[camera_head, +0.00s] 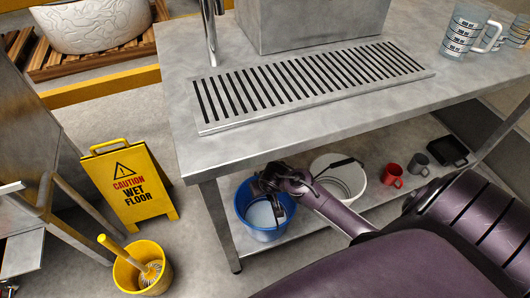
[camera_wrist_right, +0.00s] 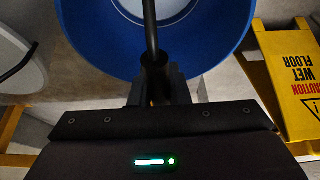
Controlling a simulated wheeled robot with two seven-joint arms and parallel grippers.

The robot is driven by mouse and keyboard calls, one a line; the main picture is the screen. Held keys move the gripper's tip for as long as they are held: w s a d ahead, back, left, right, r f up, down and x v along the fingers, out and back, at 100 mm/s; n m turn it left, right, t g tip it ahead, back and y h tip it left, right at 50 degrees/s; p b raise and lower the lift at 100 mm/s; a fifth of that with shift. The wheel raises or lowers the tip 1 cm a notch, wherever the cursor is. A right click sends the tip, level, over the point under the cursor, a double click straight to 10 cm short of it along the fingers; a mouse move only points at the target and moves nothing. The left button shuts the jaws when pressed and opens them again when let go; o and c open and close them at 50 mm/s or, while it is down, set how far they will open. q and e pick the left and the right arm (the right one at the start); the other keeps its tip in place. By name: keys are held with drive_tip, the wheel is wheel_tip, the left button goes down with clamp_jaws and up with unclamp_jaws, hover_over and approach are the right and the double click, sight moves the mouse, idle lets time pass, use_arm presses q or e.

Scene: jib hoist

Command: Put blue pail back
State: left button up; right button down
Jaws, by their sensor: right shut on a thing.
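The blue pail (camera_head: 243,212) is at the left end of the lower shelf (camera_head: 315,222) under the metal table, with a pale inside. Whether its base touches the shelf I cannot tell. My right gripper (camera_head: 268,182) reaches in from the right, over the pail's rim. In the right wrist view the blue pail (camera_wrist_right: 100,45) fills the top, and my right gripper (camera_wrist_right: 153,85) is shut on its dark handle (camera_wrist_right: 151,35). My left gripper is not in view.
A white pail (camera_head: 345,182) stands close right of the blue one, then a red mug (camera_head: 391,176), a grey mug (camera_head: 414,157) and a black tray (camera_head: 446,151). A table leg (camera_head: 219,225) is just left. A yellow wet-floor sign (camera_head: 130,188) and yellow bucket (camera_head: 143,270) stand on the floor.

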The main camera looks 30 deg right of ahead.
drive_tip(key=c, duration=1.8)
unclamp_jaws()
drive_tip(key=shift+f, duration=0.15)
drive_tip(key=o, duration=0.4)
